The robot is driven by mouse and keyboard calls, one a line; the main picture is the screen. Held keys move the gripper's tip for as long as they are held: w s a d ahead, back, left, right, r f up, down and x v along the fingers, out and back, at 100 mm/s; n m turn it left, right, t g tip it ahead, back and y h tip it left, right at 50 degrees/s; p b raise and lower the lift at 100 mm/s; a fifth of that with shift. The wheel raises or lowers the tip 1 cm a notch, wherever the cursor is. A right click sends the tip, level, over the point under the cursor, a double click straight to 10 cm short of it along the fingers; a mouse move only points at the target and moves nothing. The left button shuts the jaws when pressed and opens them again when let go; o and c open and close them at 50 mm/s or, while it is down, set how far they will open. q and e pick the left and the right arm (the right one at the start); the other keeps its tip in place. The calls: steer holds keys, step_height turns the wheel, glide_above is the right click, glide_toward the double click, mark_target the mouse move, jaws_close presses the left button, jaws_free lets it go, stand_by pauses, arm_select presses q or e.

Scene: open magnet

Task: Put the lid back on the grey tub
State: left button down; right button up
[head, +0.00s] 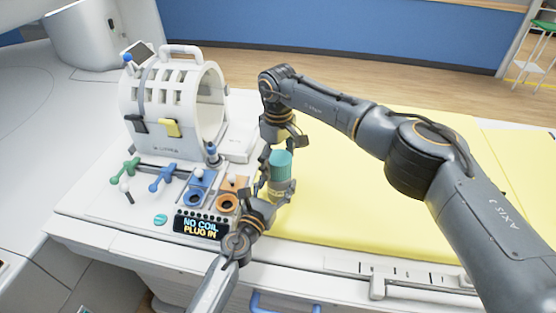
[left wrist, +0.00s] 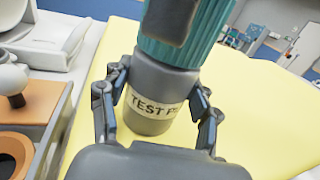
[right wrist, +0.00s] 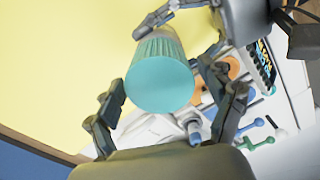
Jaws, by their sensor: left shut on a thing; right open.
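The grey tub (head: 281,187), with a white label, stands upright at the left edge of the yellow pad. The label partly reads "TEST" in the left wrist view (left wrist: 152,112). The teal ribbed lid (head: 280,162) is on top of the tub; I cannot tell whether it is fully seated. My left gripper (left wrist: 160,108) is shut on the tub's sides. My right gripper (head: 283,143) is open above the lid, pointing down. In the right wrist view, the lid (right wrist: 160,83) lies just beyond and between my open right fingers (right wrist: 168,105).
Left of the tub are blue (head: 198,186) and orange (head: 232,192) trays, a display (head: 202,226) reading "NO COIL PLUG IN", and green and blue handled plugs. A white coil housing (head: 170,105) stands behind them. The yellow pad (head: 370,200) to the right is clear.

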steer(key=shift+r, duration=2.25)
steer(key=shift+c, duration=0.4)
